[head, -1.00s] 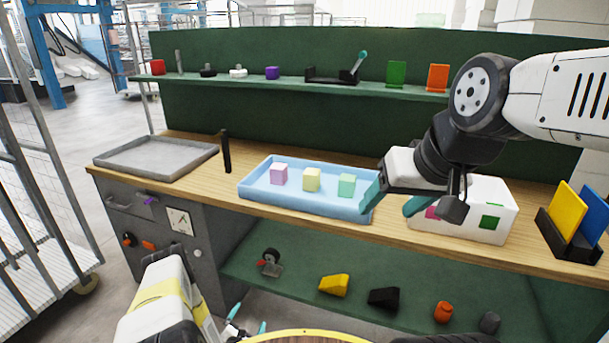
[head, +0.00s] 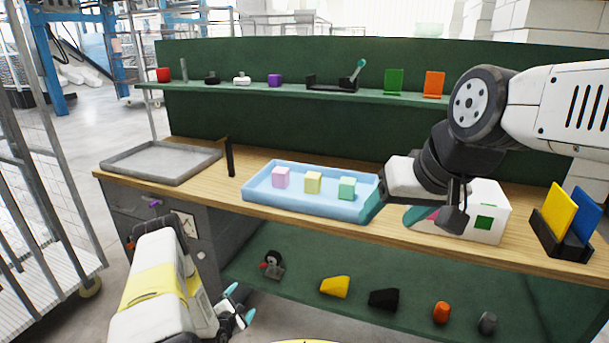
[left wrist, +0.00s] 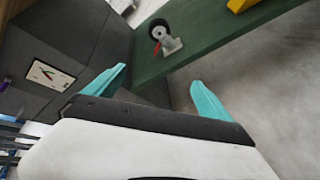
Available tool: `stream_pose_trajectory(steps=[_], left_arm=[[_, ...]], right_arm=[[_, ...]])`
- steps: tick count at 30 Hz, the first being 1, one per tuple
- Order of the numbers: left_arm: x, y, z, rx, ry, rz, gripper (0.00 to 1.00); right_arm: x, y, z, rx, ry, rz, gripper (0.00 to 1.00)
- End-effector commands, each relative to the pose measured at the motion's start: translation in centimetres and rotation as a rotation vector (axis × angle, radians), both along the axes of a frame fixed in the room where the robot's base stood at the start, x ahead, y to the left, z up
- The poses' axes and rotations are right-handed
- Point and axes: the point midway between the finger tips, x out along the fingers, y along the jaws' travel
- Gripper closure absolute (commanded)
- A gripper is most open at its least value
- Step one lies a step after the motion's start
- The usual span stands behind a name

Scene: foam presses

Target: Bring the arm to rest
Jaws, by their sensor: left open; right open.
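My left gripper (head: 240,305) is low at the lower left of the head view, in front of the bench's lower shelf. Its two teal fingers stand apart with nothing between them, as the left wrist view (left wrist: 160,85) also shows. My right gripper (head: 393,208) is over the worktop, between the blue tray (head: 310,207) and the white box (head: 485,226). Its teal fingers are spread and I see nothing held. The right arm covers part of the white box.
The tray holds pink, yellow and green cubes. A grey tray (head: 160,175) lies at the worktop's left end. A lower green shelf (head: 300,272) carries a small wheeled part (head: 271,264), which shows in the left wrist view too, and several blocks. A wire cage (head: 50,210) stands at left.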

Motion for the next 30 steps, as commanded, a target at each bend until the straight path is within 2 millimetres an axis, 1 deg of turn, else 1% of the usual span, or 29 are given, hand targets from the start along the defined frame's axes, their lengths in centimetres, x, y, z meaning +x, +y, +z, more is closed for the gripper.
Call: stream_pose_trajectory(steps=[1,5,8,9,11,12,14,15,16,17,18,20,21,23,24,26,27,29,30], left_arm=[[1.2,0.4,1.5,0.041,0.001,-0.017,0.06],[3.9,1.4,5.3,0.173,0.022,-0.074,0.06],[6.2,2.2,9.8,0.309,0.042,-0.134,0.06],[7.0,2.4,11.8,0.367,0.055,-0.161,0.06],[8.0,2.7,14.9,0.453,0.070,-0.202,0.06],[8.5,2.8,17.0,0.508,0.081,-0.230,0.06],[8.9,2.9,20.2,0.588,0.097,-0.270,0.06],[9.1,2.8,22.3,0.639,0.108,-0.299,0.06],[9.1,2.8,23.9,0.677,0.116,-0.320,0.06],[9.1,2.7,25.5,0.714,0.124,-0.341,0.06],[8.9,2.5,27.7,0.762,0.133,-0.370,0.06],[8.4,2.2,30.8,0.830,0.147,-0.414,0.06],[7.9,2.0,32.8,0.875,0.156,-0.446,0.06],[6.9,1.5,35.8,0.937,0.168,-0.491,0.06],[6.1,1.2,37.8,0.979,0.175,-0.524,0.06],[4.7,0.6,40.6,1.036,0.184,-0.572,0.06],[3.6,0.2,42.4,1.074,0.190,-0.608,0.06],[1.8,-0.4,44.9,1.126,0.197,-0.660,0.06],[0.5,-0.8,46.6,1.161,0.198,-0.695,0.06]], right_arm=[[0.0,0.0,0.0,0.000,0.000,0.000,0.36],[0.0,0.0,0.0,0.000,0.000,0.000,0.36],[0.0,0.0,0.0,0.000,0.000,0.000,0.36],[0.0,0.0,0.0,0.000,0.000,0.000,0.36],[0.0,0.0,0.0,0.000,0.000,0.000,0.36],[0.0,0.0,0.0,0.000,0.000,0.000,0.36],[0.0,0.0,0.0,0.000,0.000,0.000,0.36],[0.0,0.0,0.0,0.000,0.000,0.000,0.36],[0.0,0.0,0.0,0.000,0.000,0.000,0.36],[0.0,0.0,0.0,0.000,0.000,0.000,0.36],[0.0,0.0,0.0,0.000,0.000,0.000,0.36],[0.0,0.0,0.0,0.000,0.000,0.000,0.36],[0.0,0.0,0.0,0.000,0.000,0.000,0.36],[0.0,0.0,0.0,0.000,0.000,0.000,0.36],[0.0,0.0,0.0,0.000,0.000,0.000,0.36],[0.0,0.0,0.0,0.000,0.000,0.000,0.36],[0.0,0.0,0.0,0.000,0.000,0.000,0.36],[0.0,0.0,0.0,0.000,0.000,0.000,0.36],[0.0,0.0,0.0,0.000,0.000,0.000,0.36]])
